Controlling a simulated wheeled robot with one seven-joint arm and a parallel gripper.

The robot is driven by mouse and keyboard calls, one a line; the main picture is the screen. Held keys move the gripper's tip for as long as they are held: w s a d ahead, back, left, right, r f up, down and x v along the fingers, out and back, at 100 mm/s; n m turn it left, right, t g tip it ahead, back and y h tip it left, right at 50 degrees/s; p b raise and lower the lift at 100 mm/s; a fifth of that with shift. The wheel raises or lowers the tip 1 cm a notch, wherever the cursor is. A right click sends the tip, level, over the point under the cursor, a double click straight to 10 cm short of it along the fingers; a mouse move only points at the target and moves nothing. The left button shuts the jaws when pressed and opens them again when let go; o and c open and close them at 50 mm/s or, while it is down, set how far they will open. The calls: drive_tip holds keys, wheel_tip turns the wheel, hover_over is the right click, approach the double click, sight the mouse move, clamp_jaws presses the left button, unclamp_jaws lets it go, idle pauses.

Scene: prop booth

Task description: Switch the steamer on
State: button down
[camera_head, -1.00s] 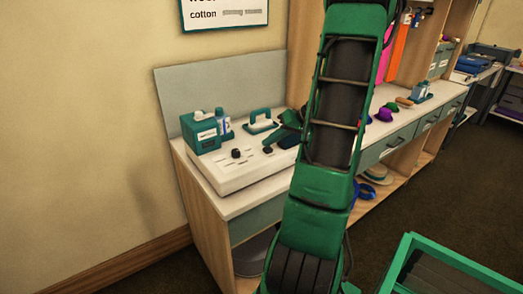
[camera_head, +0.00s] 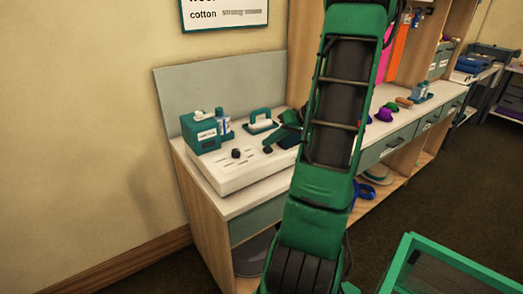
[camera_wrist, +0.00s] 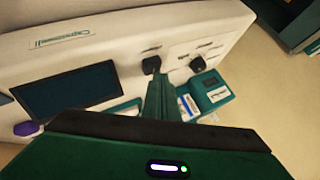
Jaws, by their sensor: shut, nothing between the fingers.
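The steamer's white console (camera_head: 232,178) lies on the counter against the wall. It shows close up in the wrist view (camera_wrist: 105,38), with lettering and a dark panel (camera_wrist: 70,92). Two black knobs stand on it, each beside small printed marks: one in the middle (camera_wrist: 152,64), one nearer the teal box (camera_wrist: 197,63). My gripper (camera_wrist: 157,82) is shut and empty, its tips right by the middle knob. I cannot tell whether they touch it. In the head view my gripper (camera_head: 278,144) reaches over the console's right part, and my arm hides what lies behind.
A teal box (camera_head: 200,132) and a blue-white bottle (camera_head: 223,123) stand at the console's back left. A teal-handled iron (camera_head: 262,120) is behind it. A purple item (camera_wrist: 25,129) is beside the console. A backboard (camera_head: 225,92) rises behind. A green-framed piece (camera_head: 450,262) is at lower right.

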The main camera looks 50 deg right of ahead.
sight(272, 149)
idle(0.7)
drive_tip(key=shift+s+f, duration=0.3)
drive_tip(key=shift+f, duration=0.15)
drive_tip(key=shift+r, duration=3.5)
